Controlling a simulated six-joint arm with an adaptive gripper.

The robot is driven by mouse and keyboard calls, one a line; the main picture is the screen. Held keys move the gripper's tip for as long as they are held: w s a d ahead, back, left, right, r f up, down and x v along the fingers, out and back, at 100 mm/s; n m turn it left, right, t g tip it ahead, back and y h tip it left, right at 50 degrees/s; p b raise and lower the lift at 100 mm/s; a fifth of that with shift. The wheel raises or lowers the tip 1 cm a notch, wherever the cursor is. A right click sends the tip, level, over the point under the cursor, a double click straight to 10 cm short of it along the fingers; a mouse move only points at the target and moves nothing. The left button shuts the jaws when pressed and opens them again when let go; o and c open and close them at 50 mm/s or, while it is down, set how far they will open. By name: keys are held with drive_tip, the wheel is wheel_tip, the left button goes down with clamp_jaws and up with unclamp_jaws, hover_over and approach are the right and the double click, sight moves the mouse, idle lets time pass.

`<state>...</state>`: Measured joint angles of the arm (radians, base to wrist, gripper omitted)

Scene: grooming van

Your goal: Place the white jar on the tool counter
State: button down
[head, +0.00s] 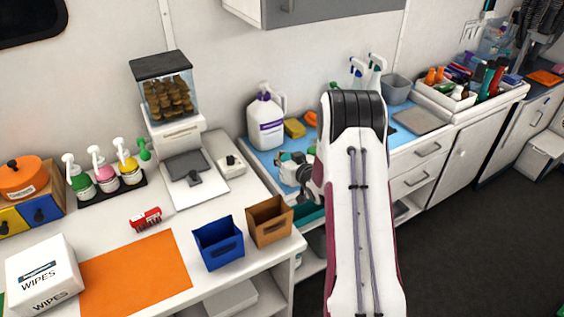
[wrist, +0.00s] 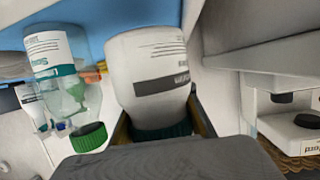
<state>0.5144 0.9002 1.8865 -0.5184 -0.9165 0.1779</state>
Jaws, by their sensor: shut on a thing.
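The white jar (wrist: 148,52), with a grey label band and a dark teal lid, fills the middle of the wrist view. My gripper (wrist: 162,122) is shut on it, with a finger on each side near the lid. In the head view my gripper (head: 310,184) is low at the blue-topped counter (head: 262,160), largely hidden behind my arm. White shapes show beside it there, but I cannot tell the jar clearly. Whether the jar touches the surface is unclear. A clear bottle (wrist: 72,95) with a green cap is close beside the jar in the wrist view.
A white jug (head: 266,122) and yellow sponge (head: 294,128) stand behind my gripper. The left counter (head: 215,288) holds a scale (head: 190,168), blue bin (head: 218,243), brown bin (head: 270,220), pump bottles (head: 104,170) and wipes box (head: 42,275). Its orange mat (head: 135,275) is bare.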

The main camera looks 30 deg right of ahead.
drive_tip(key=shift+f, duration=1.1)
drive_tip(key=shift+f, duration=0.15)
drive_tip(key=c, duration=1.6)
unclamp_jaws()
drive_tip(key=shift+v, duration=6.05)
drive_tip(key=shift+w+r, duration=0.1)
drive_tip(key=shift+r, duration=0.1)
